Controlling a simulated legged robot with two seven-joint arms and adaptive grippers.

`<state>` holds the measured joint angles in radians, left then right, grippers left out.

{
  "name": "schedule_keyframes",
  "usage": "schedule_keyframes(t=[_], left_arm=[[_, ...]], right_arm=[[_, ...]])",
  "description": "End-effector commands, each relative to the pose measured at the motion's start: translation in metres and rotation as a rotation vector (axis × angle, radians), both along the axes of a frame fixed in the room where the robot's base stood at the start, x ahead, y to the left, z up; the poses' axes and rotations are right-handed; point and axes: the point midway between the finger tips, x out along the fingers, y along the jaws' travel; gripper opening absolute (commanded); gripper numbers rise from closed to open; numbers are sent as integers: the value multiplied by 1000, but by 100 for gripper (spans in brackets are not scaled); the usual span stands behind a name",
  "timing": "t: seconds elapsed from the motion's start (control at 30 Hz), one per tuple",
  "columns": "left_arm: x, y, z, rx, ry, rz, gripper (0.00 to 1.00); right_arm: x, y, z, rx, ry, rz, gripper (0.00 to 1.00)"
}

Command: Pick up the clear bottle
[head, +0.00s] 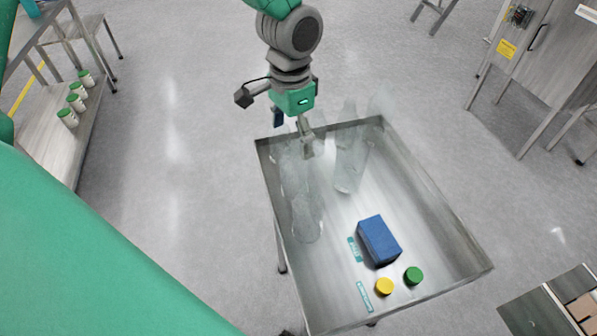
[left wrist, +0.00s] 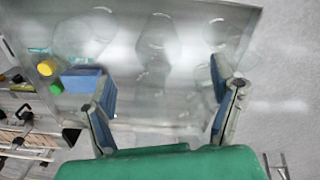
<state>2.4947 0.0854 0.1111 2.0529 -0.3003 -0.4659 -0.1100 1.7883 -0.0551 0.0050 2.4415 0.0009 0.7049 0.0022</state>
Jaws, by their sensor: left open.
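Several clear, see-through bottles stand in the metal tray table (head: 440,222). One clear bottle (head: 306,222) is toward the left wall, another clear bottle (head: 352,165) is near the far right corner, and more faint glassy shapes lie under my left gripper (head: 294,134). The gripper is open and empty over the tray's far left corner. The left wrist view shows its blue-padded fingers (left wrist: 163,88) spread wide, with clear bottle outlines (left wrist: 156,42) beyond them. Exact bottle edges are hard to tell. My right gripper is out of view.
In the tray's near part are a blue box (head: 379,240), a yellow cap (head: 384,286), a green cap (head: 413,275) and teal labels. A shelf (head: 62,145) with white, green-capped bottles stands at left.

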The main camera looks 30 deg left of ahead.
Motion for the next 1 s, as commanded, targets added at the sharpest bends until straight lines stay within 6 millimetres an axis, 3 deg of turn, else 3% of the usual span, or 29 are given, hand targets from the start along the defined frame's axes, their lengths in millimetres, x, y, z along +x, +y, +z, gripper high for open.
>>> schedule_keyframes(t=[0.1, 0.37, 0.63, 0.97, 1.0], left_arm=[[0, -2, -22, 3, 2, -3, 79], [-1, -3, -41, 4, 0, -1, 79], [1, 0, -80, 2, 1, -3, 79], [0, -1, -87, 1, -3, -2, 79], [0, -1, -87, 1, -3, -2, 65]], right_arm=[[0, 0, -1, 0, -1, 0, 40], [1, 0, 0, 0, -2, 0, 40], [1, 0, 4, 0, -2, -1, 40], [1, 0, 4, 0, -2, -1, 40], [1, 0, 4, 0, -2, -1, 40]])
